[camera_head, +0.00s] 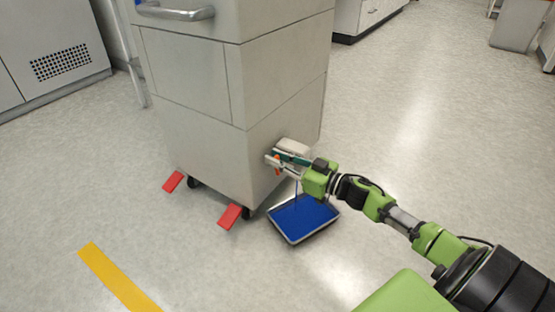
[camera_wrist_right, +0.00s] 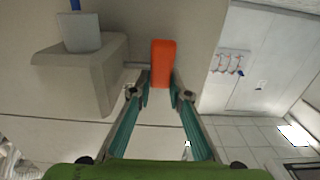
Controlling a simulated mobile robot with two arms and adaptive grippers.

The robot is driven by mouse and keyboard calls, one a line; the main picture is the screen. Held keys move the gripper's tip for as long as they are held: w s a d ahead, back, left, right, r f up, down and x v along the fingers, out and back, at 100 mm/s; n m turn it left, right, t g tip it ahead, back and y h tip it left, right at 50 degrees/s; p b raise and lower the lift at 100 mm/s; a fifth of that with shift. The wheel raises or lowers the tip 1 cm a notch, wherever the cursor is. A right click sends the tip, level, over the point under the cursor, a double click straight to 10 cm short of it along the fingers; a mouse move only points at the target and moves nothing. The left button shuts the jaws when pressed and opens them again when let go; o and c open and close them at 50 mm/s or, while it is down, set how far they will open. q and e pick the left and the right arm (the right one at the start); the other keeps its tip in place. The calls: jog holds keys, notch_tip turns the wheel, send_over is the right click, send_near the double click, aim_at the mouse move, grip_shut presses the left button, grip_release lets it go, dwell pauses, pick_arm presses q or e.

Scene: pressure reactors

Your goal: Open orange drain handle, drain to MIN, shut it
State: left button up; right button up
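The orange drain handle (camera_head: 277,171) is low on the right side of a grey wheeled cabinet (camera_head: 215,165). In the right wrist view the handle (camera_wrist_right: 163,62) lies between the fingertips. My right gripper (camera_head: 283,162) is at the handle, and in the wrist view its fingers (camera_wrist_right: 160,95) sit close against both sides of the handle's near end. A pale drain housing with a spout (camera_wrist_right: 80,33) is beside it, with something blue at the spout's end. In the head view a thin dark line runs down to a tray (camera_head: 294,241) holding blue liquid. No MIN mark is readable. My left gripper is not in view.
Two red wedges (camera_head: 173,181) (camera_head: 230,216) lie by the cabinet's castors. A yellow floor strip (camera_head: 118,277) is at the lower left. The floor to the right is open. Other cabinets stand at the back.

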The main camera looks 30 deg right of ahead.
grip_shut()
jog(key=shift+s+f+t+b, duration=0.1)
jog(key=shift+f+t+b, duration=0.25)
jog(key=shift+t+b, duration=0.5)
jog(key=shift+d+t+y+b, duration=0.1)
jog(key=shift+t+y+b, duration=0.15)
jog(key=shift+y+b, duration=0.25)
jog(key=shift+s+r, duration=0.15)
jog(key=shift+r, duration=0.15)
jog(key=o, duration=0.5)
grip_release()
jog(key=shift+s, duration=0.1)
